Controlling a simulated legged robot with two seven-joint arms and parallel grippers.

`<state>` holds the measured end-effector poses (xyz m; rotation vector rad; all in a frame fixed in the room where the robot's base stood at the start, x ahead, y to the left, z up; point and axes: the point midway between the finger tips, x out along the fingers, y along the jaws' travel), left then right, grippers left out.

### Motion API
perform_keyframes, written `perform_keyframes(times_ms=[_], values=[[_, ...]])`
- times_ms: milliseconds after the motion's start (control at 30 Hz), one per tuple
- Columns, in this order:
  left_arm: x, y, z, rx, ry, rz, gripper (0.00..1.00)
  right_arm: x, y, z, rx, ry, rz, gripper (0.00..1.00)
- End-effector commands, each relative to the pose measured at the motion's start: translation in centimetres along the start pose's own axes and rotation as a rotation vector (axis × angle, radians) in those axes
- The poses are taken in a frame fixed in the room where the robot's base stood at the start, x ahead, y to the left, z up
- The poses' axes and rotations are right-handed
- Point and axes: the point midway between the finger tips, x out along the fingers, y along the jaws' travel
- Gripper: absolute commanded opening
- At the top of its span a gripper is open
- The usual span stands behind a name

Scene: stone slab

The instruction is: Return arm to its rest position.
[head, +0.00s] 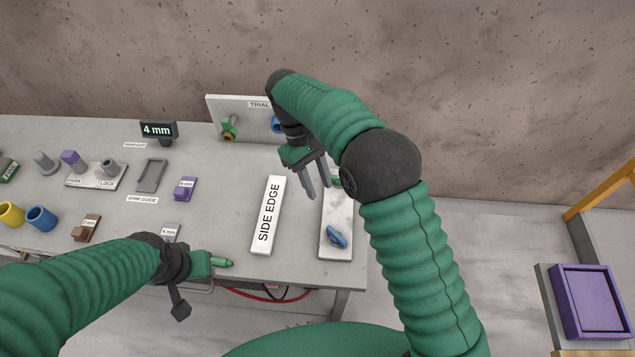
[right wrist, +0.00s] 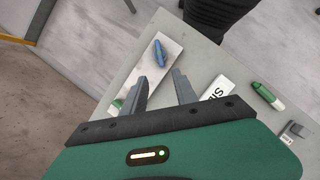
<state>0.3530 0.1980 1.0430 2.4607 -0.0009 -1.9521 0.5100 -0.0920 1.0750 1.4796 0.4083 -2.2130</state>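My right gripper (head: 317,188) hangs over the right part of the stone slab table (head: 225,220), its two grey fingers apart. In the right wrist view its fingers (right wrist: 162,88) are open with nothing between them. My right arm arches up and forward from the lower right. My left arm comes in low from the left, and its gripper (head: 198,265) is near the table's front edge. A green peg (head: 221,262) shows at its tip; whether it is held I cannot tell, as the left fingers do not show clearly.
Below the right gripper lies a pale plate (head: 338,212) with a blue knob (head: 336,237). Beside it is the SIDE EDGE strip (head: 267,215). A TRIAL panel (head: 238,107) stands at the back. Several blocks and cups lie left. A purple tray (head: 590,302) is far right.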

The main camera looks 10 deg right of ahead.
Motion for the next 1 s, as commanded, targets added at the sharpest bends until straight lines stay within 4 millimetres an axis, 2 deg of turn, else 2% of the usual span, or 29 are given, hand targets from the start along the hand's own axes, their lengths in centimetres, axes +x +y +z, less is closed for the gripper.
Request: perform_keyframes(times_ms=[400,533,667,733,900,1000], values=[[0.0,0.0,0.0,0.000,0.000,0.000,0.36,0.1,0.1,0.1,0.003,0.003,-0.001,0.35],[0.0,0.0,0.0,0.000,0.000,0.000,0.36,0.5,0.8,1.3,0.049,0.061,-0.007,0.35],[0.0,0.0,0.0,0.000,0.000,0.000,0.36,2.3,2.0,4.5,0.166,0.206,-0.023,0.35],[0.0,0.0,0.0,0.000,0.000,0.000,0.36,3.7,2.3,6.9,0.246,0.297,-0.032,0.35],[0.0,0.0,0.0,0.000,0.000,0.000,0.36,7.5,1.8,12.7,0.433,0.491,-0.045,0.35],[0.0,0.0,0.0,0.000,0.000,0.000,0.36,9.1,1.2,15.0,0.507,0.564,-0.046,0.35]])
